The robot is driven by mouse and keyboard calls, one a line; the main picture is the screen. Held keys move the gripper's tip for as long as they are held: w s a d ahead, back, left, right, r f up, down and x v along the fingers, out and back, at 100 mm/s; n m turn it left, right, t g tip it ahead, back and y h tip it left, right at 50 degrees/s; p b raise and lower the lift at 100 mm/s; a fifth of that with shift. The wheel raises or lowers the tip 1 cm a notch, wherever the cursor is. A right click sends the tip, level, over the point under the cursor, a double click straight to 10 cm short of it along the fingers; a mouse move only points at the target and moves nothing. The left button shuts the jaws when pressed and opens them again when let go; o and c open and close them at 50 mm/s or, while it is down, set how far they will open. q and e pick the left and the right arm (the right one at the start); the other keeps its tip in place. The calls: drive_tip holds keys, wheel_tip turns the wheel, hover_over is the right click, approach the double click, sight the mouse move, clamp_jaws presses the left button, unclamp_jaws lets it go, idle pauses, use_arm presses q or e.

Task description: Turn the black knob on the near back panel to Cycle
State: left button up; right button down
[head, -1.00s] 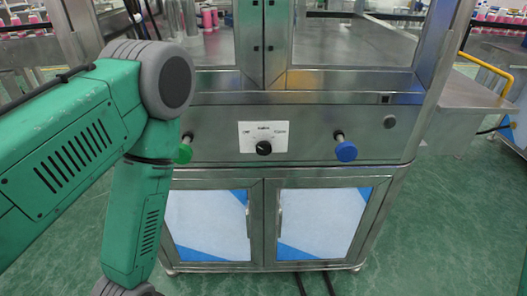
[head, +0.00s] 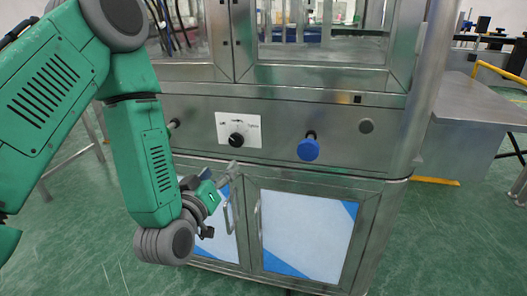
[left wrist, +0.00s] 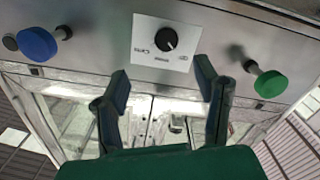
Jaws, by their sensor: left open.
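The black knob (head: 236,140) sits on a white label plate (head: 252,127) on the steel panel. The label has three marks, too small to read surely in the head view, and I cannot tell which one the knob points at. My left gripper (head: 232,172) is in front of the panel, just below the knob and apart from it. In the left wrist view the knob (left wrist: 166,39) lies beyond the gap between the two open fingers (left wrist: 163,82), and nothing is between them. The right gripper is not in view.
A blue push knob (head: 308,149) sticks out right of the label. A green one (left wrist: 271,84) shows in the left wrist view; my arm mostly hides it in the head view. Cabinet doors with handles (head: 257,219) are below. A steel table (head: 470,98) stands at the right.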

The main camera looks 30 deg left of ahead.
sight(236, 140)
use_arm(q)
drive_tip(key=x, duration=0.4)
drive_tip(key=b+x, duration=0.1)
drive_tip(key=x, duration=0.3)
drive_tip(key=r+b+x, duration=0.1)
drive_tip(key=x, duration=0.3)
drive_tip(key=shift+d+r, duration=0.15)
drive_tip(key=shift+d, duration=0.1)
drive_tip(key=a, duration=0.1)
drive_tip(key=w+a, duration=0.1)
drive_tip(key=a, duration=0.1)
drive_tip(key=shift+w+f+n, duration=0.3)
drive_tip(key=shift+w+f, duration=0.05)
drive_tip(key=shift+w+a+f, duration=0.1)
drive_tip(key=shift+w+a, duration=0.05)
drive_tip(key=shift+a, duration=0.1)
drive_tip(key=shift+d, duration=0.3)
drive_tip(key=shift+d+r, duration=0.25)
drive_tip(key=shift+d, duration=0.15)
drive_tip(key=c, duration=0.5)
drive_tip(key=shift+d+r, duration=0.1)
drive_tip(key=shift+d, duration=0.15)
drive_tip(key=c, duration=0.7)
drive_tip(key=shift+o, duration=0.2)
drive_tip(key=shift+a, duration=0.1)
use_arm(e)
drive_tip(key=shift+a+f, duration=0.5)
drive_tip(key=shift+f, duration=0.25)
